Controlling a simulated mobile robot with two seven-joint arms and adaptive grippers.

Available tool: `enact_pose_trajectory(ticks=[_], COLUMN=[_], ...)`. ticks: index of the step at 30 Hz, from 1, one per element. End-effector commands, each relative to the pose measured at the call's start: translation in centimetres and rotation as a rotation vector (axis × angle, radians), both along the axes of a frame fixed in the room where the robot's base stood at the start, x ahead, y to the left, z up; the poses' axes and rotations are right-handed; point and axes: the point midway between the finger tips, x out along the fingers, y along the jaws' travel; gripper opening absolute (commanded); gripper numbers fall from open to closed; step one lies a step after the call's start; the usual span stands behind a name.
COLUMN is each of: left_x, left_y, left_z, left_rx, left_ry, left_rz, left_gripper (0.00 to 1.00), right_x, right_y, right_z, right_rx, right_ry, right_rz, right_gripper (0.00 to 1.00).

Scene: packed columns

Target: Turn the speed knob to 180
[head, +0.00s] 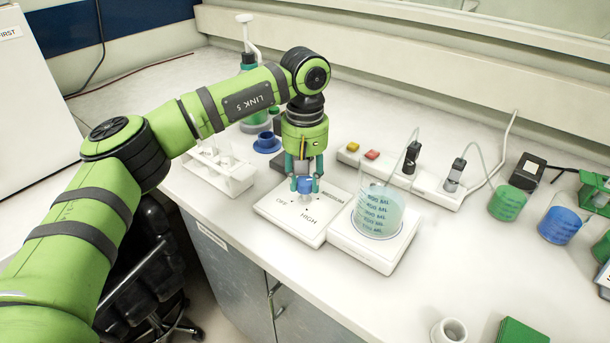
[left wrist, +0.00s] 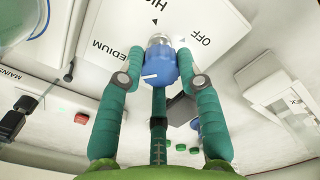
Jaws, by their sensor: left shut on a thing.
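The blue speed knob (head: 305,185) stands on a white control box (head: 318,226) marked OFF, HIGH and, in the left wrist view, MEDIUM. My left gripper (head: 304,186) reaches down from above and is shut on the knob. In the left wrist view the blue knob (left wrist: 161,66) sits between the two green fingertips (left wrist: 162,74). A white pointer line shows on the knob, at an angle between the fingers. No number 180 is readable. My right gripper does not show.
A beaker (head: 378,208) of pale green liquid stands on a white plate just right of the box. A white tube rack (head: 218,172) is to the left. Behind is a power strip (head: 427,184) with plugs. The bench in front of the strip has free room.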

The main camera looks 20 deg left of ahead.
Motion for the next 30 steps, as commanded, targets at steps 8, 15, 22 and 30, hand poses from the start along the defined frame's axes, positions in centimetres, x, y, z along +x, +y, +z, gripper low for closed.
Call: enact_pose_trajectory(ticks=[8,15,22,30], left_x=[-0.07,-0.07,-0.05,0.01], left_y=[0.02,0.02,0.01,-0.01], left_z=[-0.15,-0.15,-0.11,0.13], left_rx=[0.002,0.001,0.001,0.0], left_ry=[0.004,0.003,0.002,0.0], left_rz=[-0.036,-0.036,-0.035,-0.034], left_gripper=[0.03,0.03,0.6,0.6], right_x=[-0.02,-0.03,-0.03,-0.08], right_y=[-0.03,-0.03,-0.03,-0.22], right_z=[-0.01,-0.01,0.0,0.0], right_rx=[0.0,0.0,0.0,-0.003], right_ry=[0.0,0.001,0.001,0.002], right_rz=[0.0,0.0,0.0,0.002], right_gripper=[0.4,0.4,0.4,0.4])
